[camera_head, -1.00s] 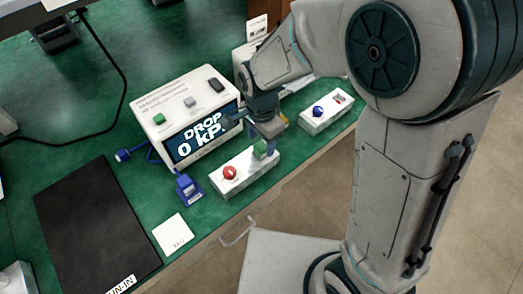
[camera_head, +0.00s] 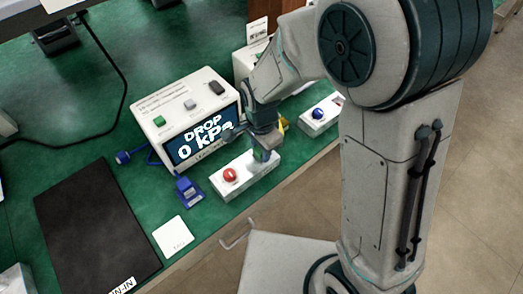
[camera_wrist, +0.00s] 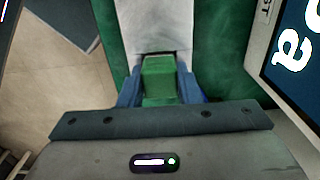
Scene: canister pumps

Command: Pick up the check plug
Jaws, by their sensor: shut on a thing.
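The green check plug (camera_wrist: 160,78) sits between the blue fingers of my gripper (camera_wrist: 158,88) in the wrist view, and the gripper is shut on it. In the head view my gripper (camera_head: 263,150) is at the right end of a white holder block (camera_head: 236,186), and only a bit of green plug (camera_head: 262,156) shows there. The holder also fills the top middle of the wrist view (camera_wrist: 155,25), with a dark slot edge just beyond the plug. I cannot tell whether the plug is still seated in the holder.
A red round piece (camera_head: 230,174) stands on the same holder. A second holder (camera_head: 312,127) with a blue piece (camera_head: 318,113) is to the right. The drop meter (camera_head: 185,112) stands close behind, reading 0 kPa. A blue fitting (camera_head: 188,188) and white card (camera_head: 173,235) lie left.

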